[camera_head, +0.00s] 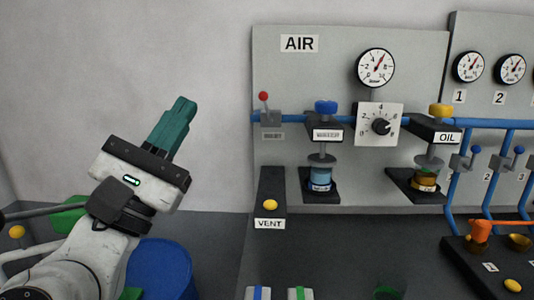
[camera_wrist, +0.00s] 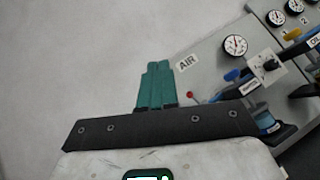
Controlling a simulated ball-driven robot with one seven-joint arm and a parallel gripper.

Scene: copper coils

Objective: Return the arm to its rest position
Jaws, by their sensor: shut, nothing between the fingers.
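My gripper (camera_head: 182,108) has teal fingers and stands at the left in the head view, tilted up and to the right. Its fingers are together with nothing between them. It is in front of the bare grey wall, left of the AIR panel (camera_head: 349,60) and apart from it. In the wrist view my gripper (camera_wrist: 158,66) points up toward the wall, and the AIR panel (camera_wrist: 207,72) is to its right.
The panel carries a red-tipped lever (camera_head: 264,97), a gauge (camera_head: 375,67), a dial (camera_head: 380,126), and WATER (camera_head: 321,175) and OIL (camera_head: 427,178) units. A yellow VENT button (camera_head: 270,204) sits below. A blue barrel (camera_head: 160,270) stands by my arm. The wall area above my gripper is clear.

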